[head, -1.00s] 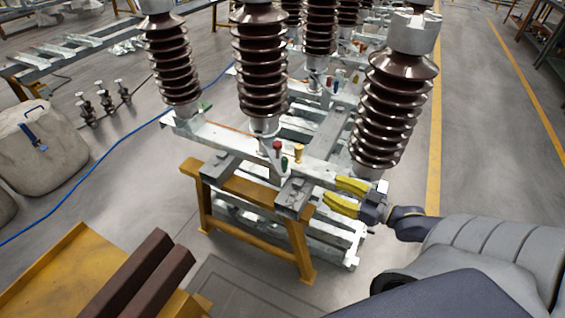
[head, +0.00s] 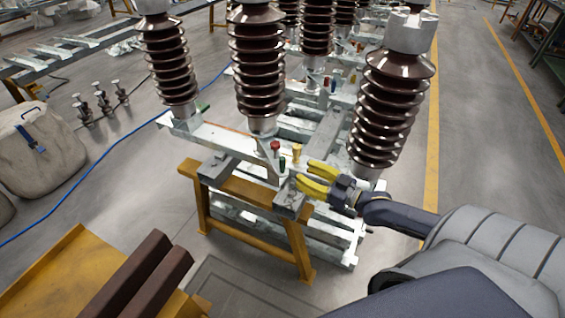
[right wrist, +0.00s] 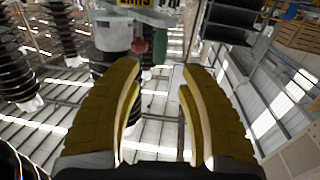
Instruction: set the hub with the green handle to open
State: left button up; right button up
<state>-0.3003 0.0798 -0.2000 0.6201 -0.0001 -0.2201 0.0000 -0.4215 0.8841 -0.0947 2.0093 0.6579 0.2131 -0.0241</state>
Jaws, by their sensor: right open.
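A small upright green handle (head: 282,163) stands on the front grey frame, close beside a red-topped handle (head: 275,146) and a yellow one (head: 297,150). My right gripper (head: 305,171) has yellow fingers, open and empty, just right of the green handle and apart from it. In the right wrist view the red handle (right wrist: 139,46) and a green piece (right wrist: 160,47) show beyond the open fingers (right wrist: 158,72). Another green handle (head: 203,107) lies low at the left end of the beam. The hub's exact setting is too small to tell. My left gripper is not in view.
Tall brown ribbed insulators (head: 258,70) rise from the frame, one (head: 385,110) close behind my right gripper. A yellow trestle (head: 250,190) supports the frame. A blue cable (head: 95,165) crosses the floor at left. The floor at right is mostly clear.

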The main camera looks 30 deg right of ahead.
aim_at(283, 162)
jog(key=shift+x, duration=4.5)
jog(key=shift+c, duration=0.3)
grip_shut()
